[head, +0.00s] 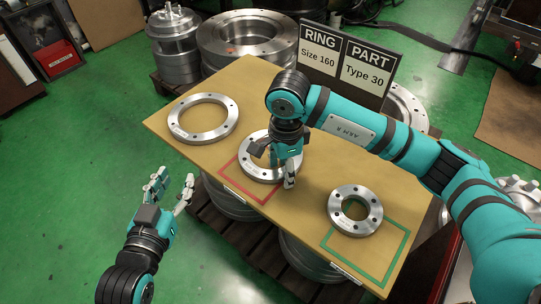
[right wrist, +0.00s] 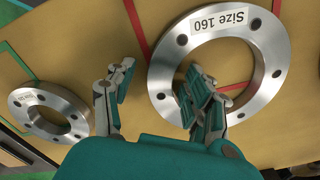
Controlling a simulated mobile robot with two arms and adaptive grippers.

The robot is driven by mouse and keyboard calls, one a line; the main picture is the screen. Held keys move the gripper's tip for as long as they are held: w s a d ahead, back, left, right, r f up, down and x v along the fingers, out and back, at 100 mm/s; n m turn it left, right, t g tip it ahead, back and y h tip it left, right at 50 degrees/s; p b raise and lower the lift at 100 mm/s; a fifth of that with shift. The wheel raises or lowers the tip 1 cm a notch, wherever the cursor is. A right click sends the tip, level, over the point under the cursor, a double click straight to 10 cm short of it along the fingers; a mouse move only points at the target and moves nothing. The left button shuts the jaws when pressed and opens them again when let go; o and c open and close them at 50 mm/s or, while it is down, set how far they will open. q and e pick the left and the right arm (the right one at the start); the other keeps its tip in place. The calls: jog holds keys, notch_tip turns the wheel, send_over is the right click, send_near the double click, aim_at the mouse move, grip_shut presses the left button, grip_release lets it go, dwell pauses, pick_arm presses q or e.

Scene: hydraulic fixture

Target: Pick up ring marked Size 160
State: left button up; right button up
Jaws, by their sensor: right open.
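The ring marked Size 160 (right wrist: 163,62) is a flat grey metal ring with bolt holes and a white label, at the upper right of the right wrist view. In the head view it appears to be the middle ring (head: 250,169) on the table, overlapping the red outline and partly hidden by my right gripper. My right gripper (head: 277,168) is open above it. In the right wrist view, one finger of this gripper (right wrist: 157,98) is over the ring's opening and near rim, the other outside the ring. Contact cannot be told. My left gripper (head: 174,187) is open and empty, left of the table.
A larger thin ring (head: 176,129) lies at the table's left; a smaller ring (head: 342,217) lies at the right, overlapping the green outline (head: 405,240). The tan table (head: 310,205) has a sign (head: 345,55) at its back edge. Heavy flanges (head: 250,25) stand behind.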

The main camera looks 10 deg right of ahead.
jog(key=shift+f, duration=0.15)
grip_shut()
dwell(0.4)
